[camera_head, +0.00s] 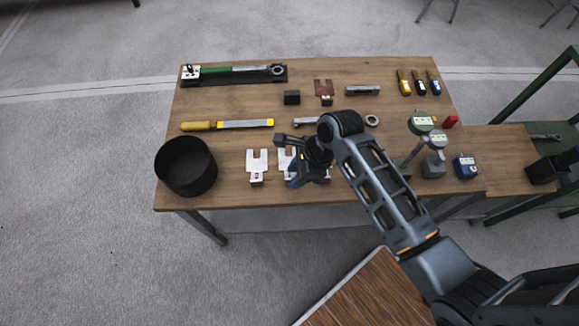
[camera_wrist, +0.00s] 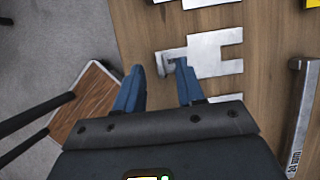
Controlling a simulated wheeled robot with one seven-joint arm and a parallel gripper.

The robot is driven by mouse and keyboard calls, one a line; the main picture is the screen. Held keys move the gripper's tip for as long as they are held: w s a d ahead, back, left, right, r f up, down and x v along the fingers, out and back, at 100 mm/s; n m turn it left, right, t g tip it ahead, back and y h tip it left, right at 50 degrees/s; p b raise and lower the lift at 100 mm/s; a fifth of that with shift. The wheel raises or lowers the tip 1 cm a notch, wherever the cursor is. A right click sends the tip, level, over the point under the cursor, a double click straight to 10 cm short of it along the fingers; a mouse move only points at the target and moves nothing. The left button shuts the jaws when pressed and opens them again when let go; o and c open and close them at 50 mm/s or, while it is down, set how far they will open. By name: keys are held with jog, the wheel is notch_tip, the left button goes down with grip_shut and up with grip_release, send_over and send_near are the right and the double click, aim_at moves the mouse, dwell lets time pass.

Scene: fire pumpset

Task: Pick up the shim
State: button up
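Silver, slotted shim plates lie near the front edge of the table. One shim (camera_head: 257,167) is fully visible left of my gripper. Another shim (camera_head: 284,160) is partly hidden by my gripper (camera_head: 295,180). In the wrist view a notched shim (camera_wrist: 222,52) lies just ahead of my gripper (camera_wrist: 157,75), with a grey block (camera_wrist: 170,58) at its left end. My blue fingers are apart with nothing held between them. The right fingertip overlaps the shim's lower left edge; I cannot tell whether it touches. A copper-coloured shim (camera_head: 324,90) lies farther back.
The wooden table (camera_head: 225,110) also holds a black round bin (camera_head: 186,167) at the front left, a yellow-handled file (camera_head: 228,124), a torque wrench (camera_head: 235,72) at the back, and a dial gauge stand (camera_head: 434,165) right of my arm. Bare wood lies around the left shim.

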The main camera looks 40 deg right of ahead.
jog(key=shift+x, duration=1)
grip_shut()
jog(key=shift+r, duration=0.1)
